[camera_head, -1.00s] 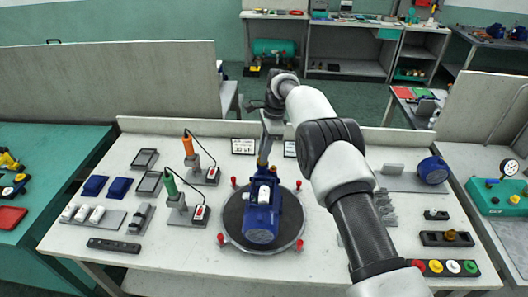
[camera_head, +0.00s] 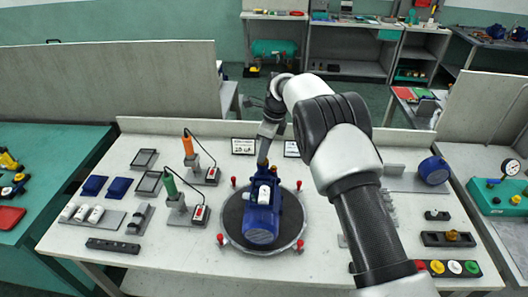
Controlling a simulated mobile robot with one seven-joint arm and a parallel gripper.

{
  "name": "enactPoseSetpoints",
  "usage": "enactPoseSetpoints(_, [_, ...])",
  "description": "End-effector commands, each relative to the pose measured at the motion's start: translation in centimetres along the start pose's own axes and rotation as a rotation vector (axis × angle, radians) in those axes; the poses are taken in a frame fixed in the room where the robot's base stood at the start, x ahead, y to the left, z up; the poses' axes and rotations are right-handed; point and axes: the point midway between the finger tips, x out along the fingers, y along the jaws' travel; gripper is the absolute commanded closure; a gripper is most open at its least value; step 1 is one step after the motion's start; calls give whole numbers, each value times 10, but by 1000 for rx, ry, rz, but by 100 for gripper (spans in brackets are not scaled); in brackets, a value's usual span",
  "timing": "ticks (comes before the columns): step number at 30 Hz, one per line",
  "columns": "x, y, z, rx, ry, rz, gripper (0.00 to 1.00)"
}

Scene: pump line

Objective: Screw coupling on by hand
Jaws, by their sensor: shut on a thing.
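A blue pump (camera_head: 262,215) with a pale part on top lies on a dark round turntable (camera_head: 236,232) in the middle of the bench. My gripper (camera_head: 263,162) points down at the far end of the pump, tilted slightly. Its jaws are shut on a small part there, which I take to be the coupling. The coupling itself is too small and covered to make out, and I cannot tell how it sits on the pump.
Green (camera_head: 171,188) and orange-handled (camera_head: 188,146) drivers stand in holders left of the turntable, with cables. Red knobs (camera_head: 220,239) ring the turntable. Dark trays and blue blocks (camera_head: 118,187) lie left. A button strip (camera_head: 454,267) lies front right.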

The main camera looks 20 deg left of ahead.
Motion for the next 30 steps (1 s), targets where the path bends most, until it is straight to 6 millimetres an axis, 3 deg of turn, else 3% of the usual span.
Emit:
enactPoseSetpoints(11, [2, 4, 0, 79, 3, -6, 100])
enactPoseSetpoints(18, [2, 5, 0, 333, 6, -58, 100])
enactPoseSetpoints(27, [3, 5, 0, 363, 6, -64, 100])
enactPoseSetpoints(30, [2, 6, 0, 451, 7, -82, 100])
